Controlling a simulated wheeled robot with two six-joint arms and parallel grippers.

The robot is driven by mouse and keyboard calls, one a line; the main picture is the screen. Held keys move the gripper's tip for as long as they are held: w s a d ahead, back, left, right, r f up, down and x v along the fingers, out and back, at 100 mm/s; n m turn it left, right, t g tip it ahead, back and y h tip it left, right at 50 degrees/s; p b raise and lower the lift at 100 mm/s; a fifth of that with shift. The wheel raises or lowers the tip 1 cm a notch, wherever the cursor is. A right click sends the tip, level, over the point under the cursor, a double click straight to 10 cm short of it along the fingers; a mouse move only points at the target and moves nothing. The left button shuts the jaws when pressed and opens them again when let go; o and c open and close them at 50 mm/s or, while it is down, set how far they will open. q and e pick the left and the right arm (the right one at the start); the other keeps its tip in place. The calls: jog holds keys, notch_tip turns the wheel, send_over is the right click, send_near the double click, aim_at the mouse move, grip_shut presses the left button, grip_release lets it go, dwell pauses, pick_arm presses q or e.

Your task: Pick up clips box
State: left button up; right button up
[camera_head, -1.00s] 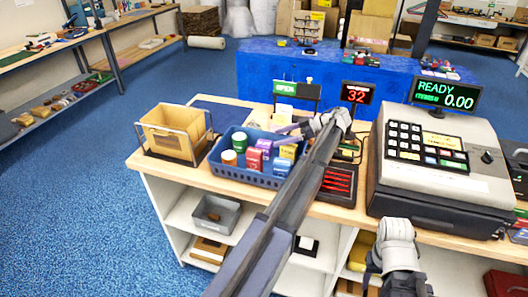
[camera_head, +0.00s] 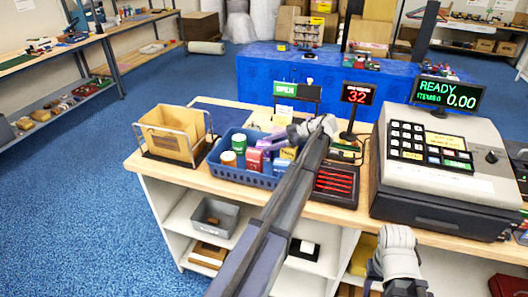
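A blue basket (camera_head: 228,172) on the counter holds small boxes and round tubs. They include a red box (camera_head: 254,161), a green-topped tub (camera_head: 239,143), an orange-topped tub (camera_head: 228,158) and a yellow box (camera_head: 288,153). The labels are too small to read, so I cannot tell which is the clips box. My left gripper (camera_head: 268,142) points left over the basket's back part, just above the boxes. Its finger gap is unclear, and its forearm hides the basket's right end. My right gripper (camera_head: 371,284) is low in front of the counter, mostly hidden by its wrist.
A tan bin in a wire frame (camera_head: 174,133) stands left of the basket. A cash register (camera_head: 425,175) and a dark tray with red strips (camera_head: 338,184) are on the right. A sign and a red number display (camera_head: 356,93) stand behind.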

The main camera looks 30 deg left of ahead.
pick_arm(q)
jog(key=c, duration=0.6)
jog(key=shift+c, duration=0.2)
pick_arm(e)
jog(key=shift+r, duration=0.1)
